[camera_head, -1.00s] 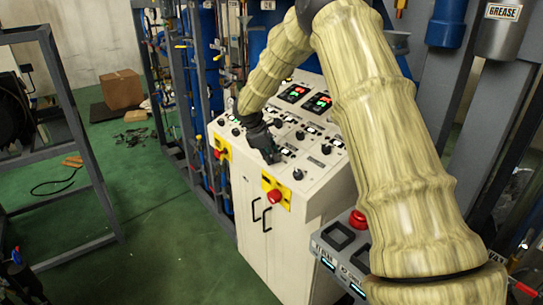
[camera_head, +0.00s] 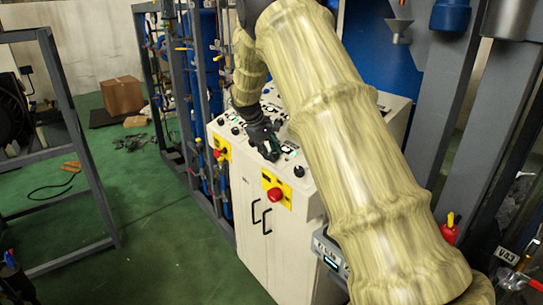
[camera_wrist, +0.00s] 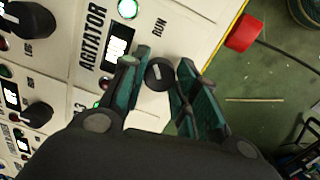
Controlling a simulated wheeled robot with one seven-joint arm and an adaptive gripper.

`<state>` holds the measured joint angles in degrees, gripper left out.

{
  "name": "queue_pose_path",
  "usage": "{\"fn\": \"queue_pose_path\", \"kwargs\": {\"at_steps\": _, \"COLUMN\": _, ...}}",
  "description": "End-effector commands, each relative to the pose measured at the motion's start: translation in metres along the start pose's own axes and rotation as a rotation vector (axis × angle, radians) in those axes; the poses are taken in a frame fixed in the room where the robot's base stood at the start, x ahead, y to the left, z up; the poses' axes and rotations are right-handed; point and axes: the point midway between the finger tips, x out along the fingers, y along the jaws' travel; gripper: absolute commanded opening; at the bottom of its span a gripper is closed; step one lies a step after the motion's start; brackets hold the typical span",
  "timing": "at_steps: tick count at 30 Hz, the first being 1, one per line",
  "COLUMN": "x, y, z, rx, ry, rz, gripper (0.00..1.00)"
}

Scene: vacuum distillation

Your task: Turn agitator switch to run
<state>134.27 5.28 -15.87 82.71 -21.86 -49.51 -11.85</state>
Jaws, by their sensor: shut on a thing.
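The agitator switch is a round black knob (camera_wrist: 159,75) on the white control panel, next to the printed word AGITATOR, with RUN printed near it. A light pointer mark shows on its face; which position it marks is hard to tell. My gripper (camera_wrist: 165,78) has its teal fingers on both sides of the knob and is shut on it. In the head view my gripper (camera_head: 266,146) reaches down onto the front part of the panel top, and it hides the knob there.
The white control cabinet (camera_head: 262,222) has a red emergency button (camera_head: 274,194) on its front. Other black knobs (camera_wrist: 38,113) and small displays sit beside the switch. A lit lamp (camera_wrist: 128,8) is near the RUN label. Pipe racks stand behind; the green floor at left is partly open.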

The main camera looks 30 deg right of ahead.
Motion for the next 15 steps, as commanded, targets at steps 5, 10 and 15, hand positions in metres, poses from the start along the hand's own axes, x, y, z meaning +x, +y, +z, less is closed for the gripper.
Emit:
{"fn": "queue_pose_path", "kwargs": {"at_steps": 5, "x": 0.0005, "y": 0.0002, "z": -0.0003, "rx": 0.104, "ry": -0.004, "rz": -0.005, "gripper": 0.06}}
{"fn": "queue_pose_path", "kwargs": {"at_steps": 10, "x": 0.0003, "y": 0.0002, "z": -0.0001, "rx": 0.170, "ry": -0.007, "rz": -0.011, "gripper": 0.06}}
{"fn": "queue_pose_path", "kwargs": {"at_steps": 15, "x": 0.0001, "y": 0.0005, "z": 0.0001, "rx": 0.203, "ry": -0.009, "rz": -0.014, "gripper": 0.06}}
